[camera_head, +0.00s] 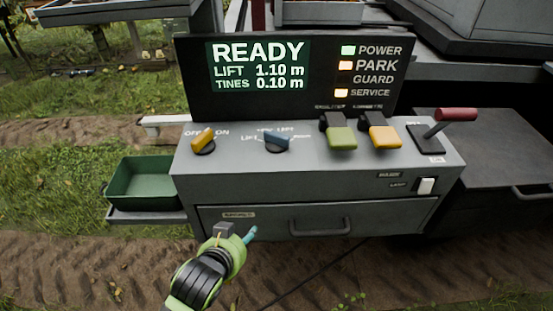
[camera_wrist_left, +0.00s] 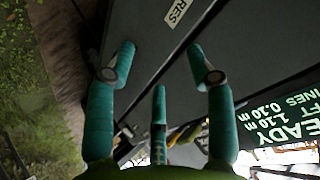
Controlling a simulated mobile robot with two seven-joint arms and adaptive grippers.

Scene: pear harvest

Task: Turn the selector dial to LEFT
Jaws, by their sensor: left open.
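The blue selector dial (camera_head: 277,141) sits on the sloped top of the grey console (camera_head: 240,178), between a yellow OFF/ON knob (camera_head: 203,141) and the covered switches. The labels around it are small and only partly legible. Its handle lies roughly sideways. My left gripper (camera_head: 240,233) is low in front of the console's drawer, below and left of the dial and apart from it. In the left wrist view my left gripper (camera_wrist_left: 160,65) shows its teal fingers spread, with nothing between them. My right gripper is out of view.
A dark display (camera_head: 285,110) reads READY behind the controls. Green (camera_head: 341,137) and yellow (camera_head: 381,134) switch covers and a red-handled lever (camera_head: 455,114) stand to the right. The drawer handle (camera_head: 320,228) sticks out in front. A green bin (camera_head: 145,184) is at the left.

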